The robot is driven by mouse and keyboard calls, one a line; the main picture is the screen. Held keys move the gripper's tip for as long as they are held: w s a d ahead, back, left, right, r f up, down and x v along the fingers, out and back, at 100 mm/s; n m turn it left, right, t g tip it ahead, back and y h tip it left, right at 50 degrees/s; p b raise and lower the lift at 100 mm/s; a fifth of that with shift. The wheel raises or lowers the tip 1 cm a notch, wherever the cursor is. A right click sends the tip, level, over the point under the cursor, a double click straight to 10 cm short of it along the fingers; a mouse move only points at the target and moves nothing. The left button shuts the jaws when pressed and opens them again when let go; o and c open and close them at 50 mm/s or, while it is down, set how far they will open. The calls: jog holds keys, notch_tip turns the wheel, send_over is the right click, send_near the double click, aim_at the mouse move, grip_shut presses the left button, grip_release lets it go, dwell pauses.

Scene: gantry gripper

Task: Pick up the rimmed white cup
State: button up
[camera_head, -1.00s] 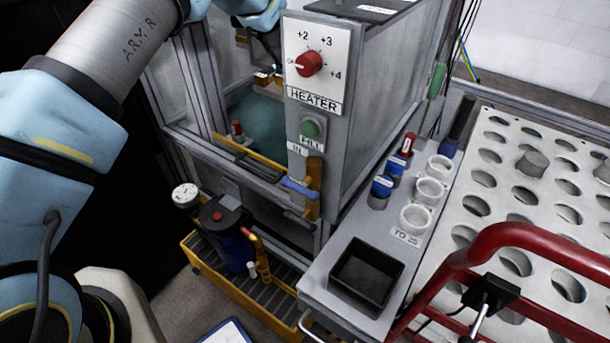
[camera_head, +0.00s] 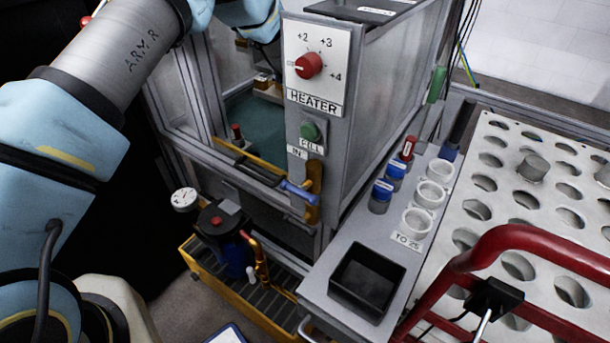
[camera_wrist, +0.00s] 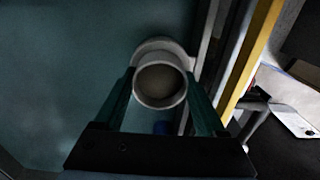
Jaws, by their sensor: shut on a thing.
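In the wrist view, my gripper (camera_wrist: 160,90) is shut on a rimmed white cup (camera_wrist: 160,104). One dark teal finger lies on each side of it, and I look down into its round, greyish mouth. A pale rounded edge (camera_wrist: 160,45) shows just beyond the cup; I cannot tell if it belongs to the cup. Below lies a flat teal surface (camera_wrist: 70,60). In the head view, my gripper and the held cup are hidden behind the heater panel (camera_head: 317,70).
Three white cups (camera_head: 417,222) stand in a row on a grey shelf with blue-capped bottles (camera_head: 380,195) and a black tray (camera_head: 366,280). A perforated white rack (camera_head: 500,205) and red rail (camera_head: 510,235) are at right. The yellow-edged tank frame (camera_wrist: 258,45) is close right of my gripper.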

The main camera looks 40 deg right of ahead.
jog(key=shift+c, duration=0.8)
